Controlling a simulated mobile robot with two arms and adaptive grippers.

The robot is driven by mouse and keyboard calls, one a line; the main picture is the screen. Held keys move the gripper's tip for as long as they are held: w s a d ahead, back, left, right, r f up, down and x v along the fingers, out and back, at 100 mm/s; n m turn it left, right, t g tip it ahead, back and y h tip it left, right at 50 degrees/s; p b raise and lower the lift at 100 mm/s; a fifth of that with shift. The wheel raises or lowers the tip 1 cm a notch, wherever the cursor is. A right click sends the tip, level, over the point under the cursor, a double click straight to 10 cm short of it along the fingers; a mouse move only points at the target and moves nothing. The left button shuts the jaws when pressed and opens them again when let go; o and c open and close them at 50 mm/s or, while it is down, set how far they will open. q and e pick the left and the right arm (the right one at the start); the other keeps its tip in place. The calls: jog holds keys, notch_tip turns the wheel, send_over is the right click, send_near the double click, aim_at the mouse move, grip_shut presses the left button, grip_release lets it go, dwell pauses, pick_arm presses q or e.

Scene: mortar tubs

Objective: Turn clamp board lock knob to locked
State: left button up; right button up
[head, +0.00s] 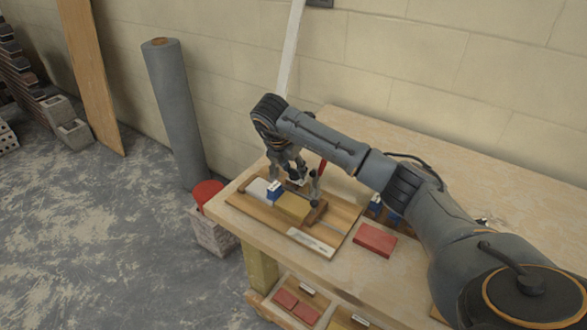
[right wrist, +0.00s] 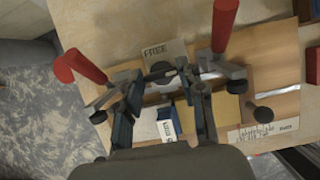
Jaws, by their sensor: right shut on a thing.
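The wooden clamp board (head: 337,222) lies on the workbench and holds a tan block (head: 293,207) and a blue-and-white block (head: 273,190). My right gripper (head: 293,179) reaches down over the board. In the right wrist view its fingers (right wrist: 161,78) are shut on the dark round lock knob (right wrist: 160,70), which they partly cover. A plate reading FREE (right wrist: 153,51) lies just beyond the knob. Red-handled clamp levers (right wrist: 224,28) stand on both sides of the fingers. The knob's exact angle is hard to read. My left gripper is not in view.
A red brick (head: 375,240) lies on the workbench (head: 400,285) right of the board. A labelled white strip (head: 311,242) lies along the board's front. A wall rises behind.

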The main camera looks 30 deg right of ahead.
dwell(0.5)
jog(key=o, duration=1.2)
jog(key=shift+c, duration=0.2)
jog(key=shift+r, duration=0.15)
jog(key=v, duration=1.1)
jog(key=shift+r, duration=0.3)
jog(key=shift+a, duration=0.2)
